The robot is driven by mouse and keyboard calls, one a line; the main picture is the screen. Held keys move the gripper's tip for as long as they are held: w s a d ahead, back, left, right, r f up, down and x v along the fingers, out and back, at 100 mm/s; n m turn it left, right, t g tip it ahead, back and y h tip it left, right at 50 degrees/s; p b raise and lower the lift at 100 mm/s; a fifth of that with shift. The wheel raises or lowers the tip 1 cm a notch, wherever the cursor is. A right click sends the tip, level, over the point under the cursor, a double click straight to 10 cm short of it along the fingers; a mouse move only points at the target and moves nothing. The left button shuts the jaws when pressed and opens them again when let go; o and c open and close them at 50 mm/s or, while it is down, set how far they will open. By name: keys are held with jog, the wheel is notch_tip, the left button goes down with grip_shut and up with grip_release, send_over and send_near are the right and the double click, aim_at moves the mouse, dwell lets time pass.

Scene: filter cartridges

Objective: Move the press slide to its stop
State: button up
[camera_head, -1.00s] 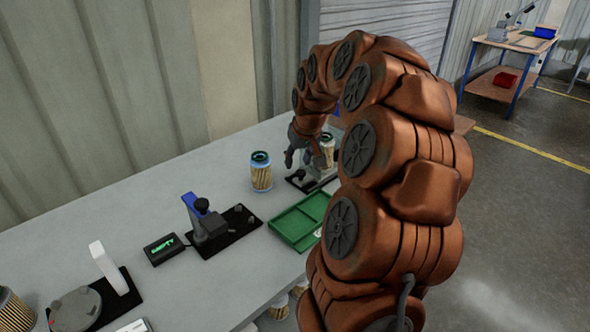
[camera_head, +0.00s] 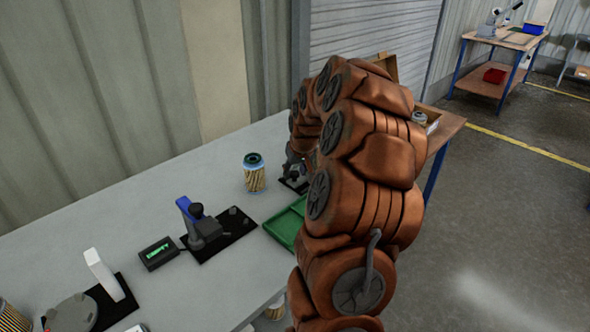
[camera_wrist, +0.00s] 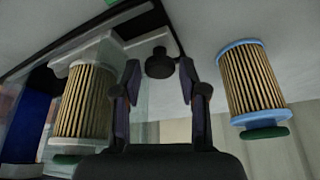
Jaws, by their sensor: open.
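In the wrist view, a black knob (camera_wrist: 159,64) on a dark base plate lies between the fingertips of my gripper (camera_wrist: 160,82). I cannot tell whether the fingers touch it. Left of it, a pleated filter cartridge (camera_wrist: 84,101) sits in a pale grey holder (camera_wrist: 100,48), which appears to be the press slide. A clear panel partly shows beside the cartridge. In the head view, my gripper (camera_head: 291,168) is open at the black-based station (camera_head: 294,185) at the table's far end. My arm hides most of that station, so the slide's position does not show there.
A loose blue-rimmed cartridge (camera_head: 254,177) stands just left of the station; it also shows in the wrist view (camera_wrist: 251,83). A green tray (camera_head: 286,228) lies in front. A blue-handled fixture (camera_head: 203,228) and a display reading EMPTY (camera_head: 158,253) stand further left.

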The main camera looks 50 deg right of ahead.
jog(key=shift+c, duration=0.5)
grip_shut()
